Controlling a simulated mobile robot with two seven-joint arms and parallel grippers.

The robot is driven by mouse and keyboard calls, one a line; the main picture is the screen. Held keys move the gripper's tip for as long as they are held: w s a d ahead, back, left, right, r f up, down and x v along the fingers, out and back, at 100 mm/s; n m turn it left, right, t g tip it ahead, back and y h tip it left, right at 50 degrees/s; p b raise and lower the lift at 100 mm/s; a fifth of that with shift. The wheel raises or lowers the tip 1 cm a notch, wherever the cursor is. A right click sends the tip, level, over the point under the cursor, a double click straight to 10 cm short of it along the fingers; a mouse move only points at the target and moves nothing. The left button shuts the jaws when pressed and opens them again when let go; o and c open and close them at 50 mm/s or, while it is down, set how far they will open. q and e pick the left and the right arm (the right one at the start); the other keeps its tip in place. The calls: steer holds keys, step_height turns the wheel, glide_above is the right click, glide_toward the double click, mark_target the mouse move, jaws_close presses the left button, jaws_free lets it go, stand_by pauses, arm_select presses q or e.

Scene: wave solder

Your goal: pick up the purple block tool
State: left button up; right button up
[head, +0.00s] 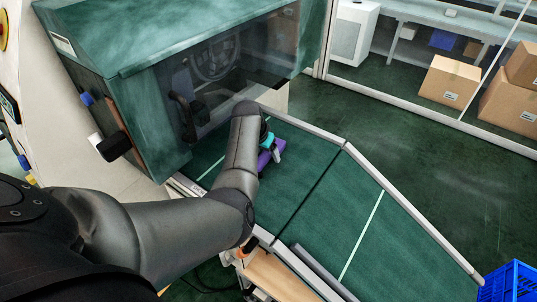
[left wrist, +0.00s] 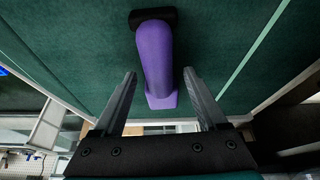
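The purple block tool (left wrist: 155,60) has a long purple body with a black end piece (left wrist: 153,17). It lies on the green conveyor surface. In the head view it shows as a small purple patch (head: 264,161), partly hidden by my left arm and gripper. My left gripper (left wrist: 160,76) is open, with one grey finger on each side of the purple body. Gaps show between the fingers and the tool, and the black end lies beyond the fingertips. In the head view my left gripper (head: 274,152) is over the belt at the tool. My right gripper is not in view.
The green machine housing (head: 150,100) with a dark window stands left of and behind the belt. Pale rails (head: 400,210) edge the conveyor (head: 325,210), whose right part is clear. Cardboard boxes (head: 449,80) and a blue crate (head: 511,284) stand off to the right.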

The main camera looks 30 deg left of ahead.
arm_select(q)
jaws_close()
stand_by(0.4)
